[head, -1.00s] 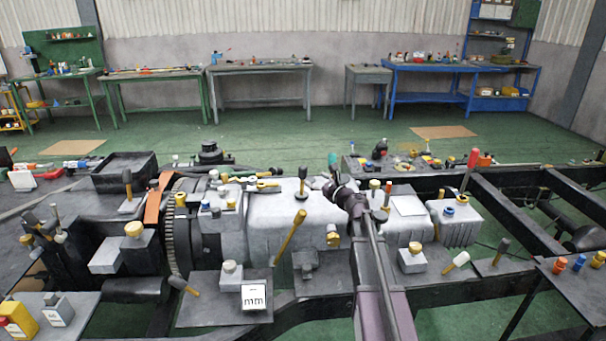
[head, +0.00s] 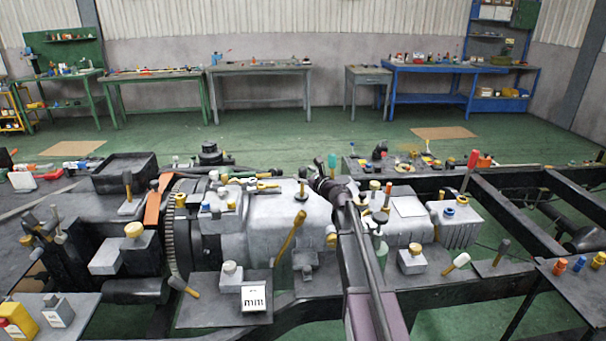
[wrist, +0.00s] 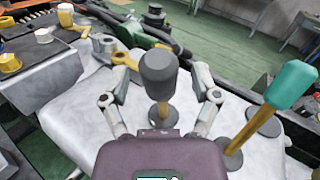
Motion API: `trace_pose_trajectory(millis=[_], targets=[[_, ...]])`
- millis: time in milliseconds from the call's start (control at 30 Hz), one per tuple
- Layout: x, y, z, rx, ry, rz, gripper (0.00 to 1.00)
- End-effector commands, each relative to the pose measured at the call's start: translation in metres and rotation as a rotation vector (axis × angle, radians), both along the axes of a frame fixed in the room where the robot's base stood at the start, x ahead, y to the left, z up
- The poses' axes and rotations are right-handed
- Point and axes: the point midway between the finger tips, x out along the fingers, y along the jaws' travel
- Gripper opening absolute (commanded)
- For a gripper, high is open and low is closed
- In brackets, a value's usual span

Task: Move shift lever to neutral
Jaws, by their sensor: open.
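A lever with a dark grey knob (wrist: 158,72) and a yellowish shaft stands upright from a round base on a pale grey housing (wrist: 75,115). In the head view the dark knob (head: 302,171) shows just left of my gripper (head: 310,178). In the wrist view my gripper (wrist: 160,85) is open, one finger on each side of the dark-knobbed lever. I cannot tell whether either finger touches it. A second lever with a teal knob (wrist: 293,82) leans to the right, outside the right finger; its knob also shows in the head view (head: 332,160).
A long yellow lever (head: 291,235) stands in front of the housing. A yellow wrench-like piece (wrist: 125,59) lies beyond the left finger. A small block and a "mm" sign (head: 255,299) stand on the front plate. Several knobbed parts crowd the chassis.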

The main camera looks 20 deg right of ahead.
Motion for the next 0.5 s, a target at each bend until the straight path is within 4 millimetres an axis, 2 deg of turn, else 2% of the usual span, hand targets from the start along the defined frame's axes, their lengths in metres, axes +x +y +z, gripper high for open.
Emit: trace_pose_trajectory(millis=[400, 467, 500], targets=[[0.0057, 0.0025, -0.0001, 0.000, 0.000, 0.000, 0.79], [0.0056, 0.0025, -0.0001, 0.000, 0.000, 0.000, 0.64], [0.0056, 0.0025, -0.0001, 0.000, 0.000, 0.000, 0.52]])
